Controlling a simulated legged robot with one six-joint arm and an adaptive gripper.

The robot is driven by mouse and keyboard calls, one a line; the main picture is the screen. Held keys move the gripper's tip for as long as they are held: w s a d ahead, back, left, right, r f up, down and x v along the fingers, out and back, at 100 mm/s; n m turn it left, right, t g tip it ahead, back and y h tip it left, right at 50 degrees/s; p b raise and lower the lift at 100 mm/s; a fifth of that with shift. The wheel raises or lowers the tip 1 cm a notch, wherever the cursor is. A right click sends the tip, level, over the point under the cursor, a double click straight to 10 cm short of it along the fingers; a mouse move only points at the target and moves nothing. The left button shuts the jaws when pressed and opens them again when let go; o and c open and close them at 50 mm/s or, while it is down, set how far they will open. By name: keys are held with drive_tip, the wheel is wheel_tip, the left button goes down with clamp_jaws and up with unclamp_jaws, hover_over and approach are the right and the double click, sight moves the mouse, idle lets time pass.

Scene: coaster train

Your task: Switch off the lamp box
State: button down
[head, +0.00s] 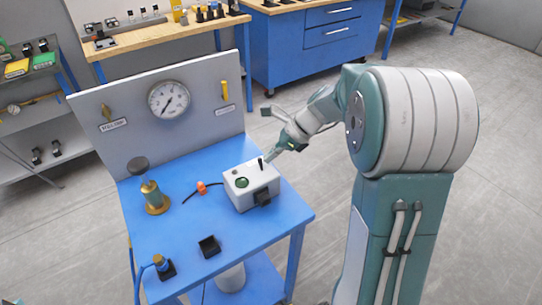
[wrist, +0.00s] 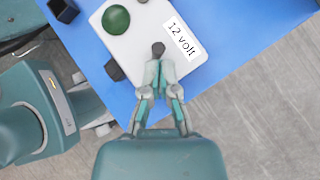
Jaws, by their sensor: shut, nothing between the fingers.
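The lamp box (head: 246,197) is a pale grey box on the blue table, with a green lamp (head: 242,182) and a small black lever (head: 261,164) on its top. In the wrist view the box (wrist: 135,40) shows a dark green lamp (wrist: 116,18), a "12 volt" label (wrist: 182,38) and the dark lever tip (wrist: 158,48). My gripper (wrist: 159,70) is shut and empty. Its fingertips lie right beside the lever over the box's edge; I cannot tell whether they touch. My gripper (head: 271,156) also shows in the head view at the lever.
The blue table (head: 180,230) holds a brass part with a dark knob (head: 154,198), a black open block (head: 209,246) and a cable with an orange end (head: 201,187). A grey panel with a gauge (head: 168,99) stands behind. The floor on the right is clear.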

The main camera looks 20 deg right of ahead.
drive_tip(key=shift+r, duration=0.1)
drive_tip(key=shift+r, duration=0.7)
